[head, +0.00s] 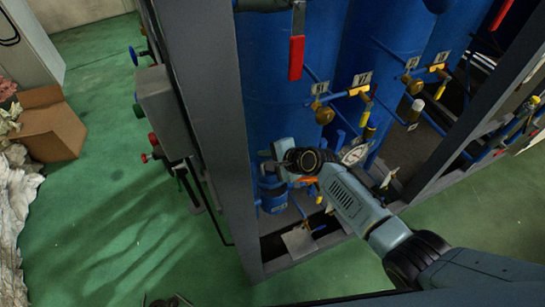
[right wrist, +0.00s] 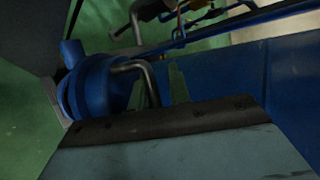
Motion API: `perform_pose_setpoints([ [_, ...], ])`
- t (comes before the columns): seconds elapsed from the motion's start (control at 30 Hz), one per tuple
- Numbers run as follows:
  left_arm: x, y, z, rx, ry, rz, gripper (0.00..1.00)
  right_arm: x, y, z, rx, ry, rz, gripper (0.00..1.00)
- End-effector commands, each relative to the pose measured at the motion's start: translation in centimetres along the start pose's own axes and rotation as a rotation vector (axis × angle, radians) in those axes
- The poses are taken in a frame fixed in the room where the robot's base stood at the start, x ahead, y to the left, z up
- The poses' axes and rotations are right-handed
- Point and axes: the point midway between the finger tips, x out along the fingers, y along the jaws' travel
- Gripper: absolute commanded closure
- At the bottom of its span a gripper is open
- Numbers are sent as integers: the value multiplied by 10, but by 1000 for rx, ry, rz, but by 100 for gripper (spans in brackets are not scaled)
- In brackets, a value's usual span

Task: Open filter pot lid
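The filter pot (head: 272,197) is a small blue vessel low inside the frame, at the foot of the large blue tank. In the right wrist view the pot (right wrist: 92,90) is at the left, with a bent grey metal handle (right wrist: 135,68) beside it. My right gripper (head: 270,166) reaches in from the right, just above the pot, and partly hides its top. Slim greenish finger parts (right wrist: 178,84) show close to the handle. Whether they touch it, and their gap, I cannot tell. Small dark tips (head: 166,300) at the bottom edge look like my left gripper, mostly cut off.
A grey frame post (head: 215,130) stands left of the pot. Large blue tanks (head: 285,80) with brass valves (head: 323,112) and a red lever (head: 296,57) rise behind. A control box (head: 165,110) is on the outer side. A cardboard box (head: 50,125) lies on open green floor.

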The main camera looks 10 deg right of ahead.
Motion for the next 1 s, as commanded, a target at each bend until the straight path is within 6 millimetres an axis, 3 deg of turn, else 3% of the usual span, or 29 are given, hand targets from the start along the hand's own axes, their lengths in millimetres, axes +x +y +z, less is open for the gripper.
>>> perform_pose_setpoints([
  [0.17, -7, 0, -1, 0, 0, 0, 64, -16, -1, 0, 0, 0, -1, 82],
  [0.7, -29, 0, -3, 1, 1, 1, 64, -111, -1, 0, -2, 2, -1, 82],
  [1.0, -31, 0, -4, 1, 2, 0, 64, -133, 0, 0, 0, 0, -1, 82],
])
